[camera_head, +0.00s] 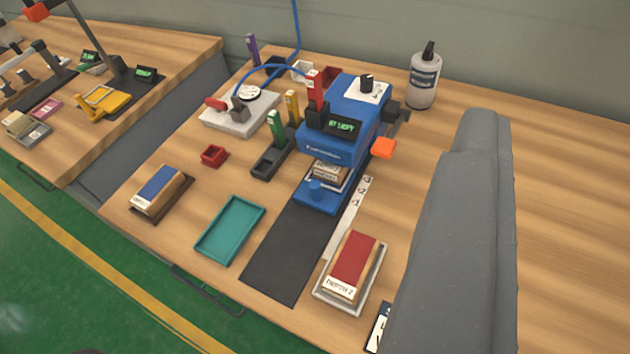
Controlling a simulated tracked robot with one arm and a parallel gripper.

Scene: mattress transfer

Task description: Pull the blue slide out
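The blue slide (318,202) sits low at the front of the blue machine (349,121), with a small round blue knob on its front. A small block with printed labels (326,173) rests on the slide, under the machine's head. The slide's front end shows just ahead of the machine, and how far it reaches back inside is hidden. The machine has a small green-lit display and an orange handle (383,147) on its right side. A large grey part on the right looks like my own arm. My gripper's fingers are not in view.
A black strip (285,254) lies clear in front of the slide. Left of it are a teal tray (205,259) and a blue-topped block (160,190); right, a red-topped block (352,264) in a tray. A bottle (424,83) stands behind.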

